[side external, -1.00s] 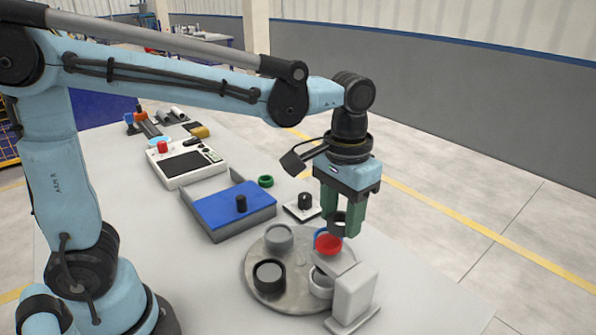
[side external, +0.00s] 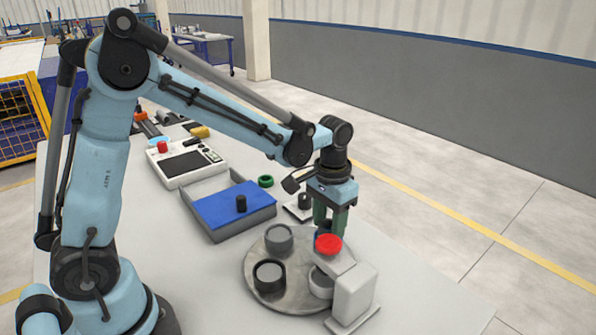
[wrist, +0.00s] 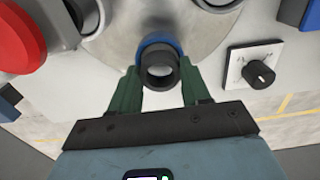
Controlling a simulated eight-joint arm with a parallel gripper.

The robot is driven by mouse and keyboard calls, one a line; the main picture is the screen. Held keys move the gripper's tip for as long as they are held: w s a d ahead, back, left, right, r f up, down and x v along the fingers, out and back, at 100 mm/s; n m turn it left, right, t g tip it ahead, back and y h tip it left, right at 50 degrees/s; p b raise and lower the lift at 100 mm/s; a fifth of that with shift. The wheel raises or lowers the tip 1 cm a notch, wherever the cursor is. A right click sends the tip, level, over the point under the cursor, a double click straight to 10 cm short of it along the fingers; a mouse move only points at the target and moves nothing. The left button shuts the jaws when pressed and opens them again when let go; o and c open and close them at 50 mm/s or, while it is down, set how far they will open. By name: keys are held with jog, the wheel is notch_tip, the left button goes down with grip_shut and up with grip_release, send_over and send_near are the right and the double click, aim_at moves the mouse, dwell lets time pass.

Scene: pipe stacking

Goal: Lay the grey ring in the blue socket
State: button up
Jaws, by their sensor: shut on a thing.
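The dark grey ring (wrist: 159,72) is between the green fingers of my gripper (wrist: 160,90) in the wrist view, and the gripper is shut on it. The blue socket (wrist: 158,43) shows as a blue rim right behind the ring, overlapping it. I cannot tell whether the ring is inside the socket or just above it. In the side view my gripper (side external: 329,222) points down at the far right part of the round plate. There the red cap hides the fingertips and the ring, and only a sliver of the blue socket (side external: 317,239) shows.
A round metal plate (side external: 258,253) carries several grey sockets. A grey stand (side external: 354,292) with a red cap (side external: 328,244) rises close in front of my gripper. A black knob on a white plate (wrist: 258,69), a blue-topped box (side external: 222,207) and a green ring (side external: 265,181) are nearby.

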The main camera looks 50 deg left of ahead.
jog(key=shift+f, duration=0.25)
jog(key=shift+f, duration=0.35)
jog(key=o, duration=1.1)
